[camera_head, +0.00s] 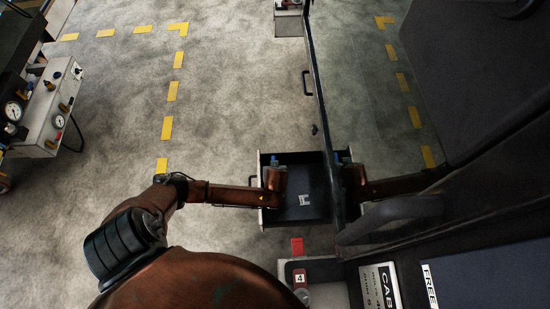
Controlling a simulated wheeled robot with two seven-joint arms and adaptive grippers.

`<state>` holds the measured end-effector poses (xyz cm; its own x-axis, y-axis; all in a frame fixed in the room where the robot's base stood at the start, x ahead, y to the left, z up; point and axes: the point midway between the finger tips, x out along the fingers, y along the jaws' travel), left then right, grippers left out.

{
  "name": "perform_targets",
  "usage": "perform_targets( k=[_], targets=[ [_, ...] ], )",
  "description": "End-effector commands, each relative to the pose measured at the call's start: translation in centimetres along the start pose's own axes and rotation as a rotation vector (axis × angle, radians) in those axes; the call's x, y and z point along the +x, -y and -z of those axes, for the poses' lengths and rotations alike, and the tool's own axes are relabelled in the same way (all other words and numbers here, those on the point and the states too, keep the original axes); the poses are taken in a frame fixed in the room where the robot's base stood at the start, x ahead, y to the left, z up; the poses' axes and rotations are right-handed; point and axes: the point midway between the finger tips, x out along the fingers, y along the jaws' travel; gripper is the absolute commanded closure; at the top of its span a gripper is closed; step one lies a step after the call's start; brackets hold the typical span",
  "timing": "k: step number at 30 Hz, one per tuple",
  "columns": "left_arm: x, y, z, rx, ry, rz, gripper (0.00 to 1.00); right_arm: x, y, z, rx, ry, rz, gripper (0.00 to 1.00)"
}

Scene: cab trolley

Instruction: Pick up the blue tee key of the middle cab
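My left gripper (275,181) is at the left side of a dark open tray (315,207), with a small blue piece (274,160) just above it. I cannot tell whether this piece is the blue tee key or whether the gripper touches it. My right gripper (355,182) seems to be across a thin dark upright edge, with another small blue piece (345,160) by it; this side may be a reflection. The fingers are too small to read. A small white mark (304,199) shows inside the tray.
A dark panel with a curved grey handle (390,216) and labels reading CAB (380,285) and FREE fills the right. A thin dark upright edge (317,70) runs beside the tray. A gauge box (48,108) stands left. Open floor with yellow dashes lies between.

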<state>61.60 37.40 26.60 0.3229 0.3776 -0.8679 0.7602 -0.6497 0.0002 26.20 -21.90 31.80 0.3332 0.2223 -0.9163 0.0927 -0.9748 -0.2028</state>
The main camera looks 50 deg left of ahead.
Motion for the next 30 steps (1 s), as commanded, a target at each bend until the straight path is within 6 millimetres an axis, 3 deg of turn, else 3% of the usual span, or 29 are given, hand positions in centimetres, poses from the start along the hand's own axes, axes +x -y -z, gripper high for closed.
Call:
perform_targets(
  k=[17,30],
  targets=[
    [-0.01,0.03,-0.02,0.000,0.000,0.001,1.00,-0.03,0.00,0.05,0.000,0.000,0.000,1.00],
    [-0.03,0.00,0.02,0.000,-0.001,0.000,1.00,-0.03,0.00,0.06,0.000,0.000,0.000,1.00]
  ],
)
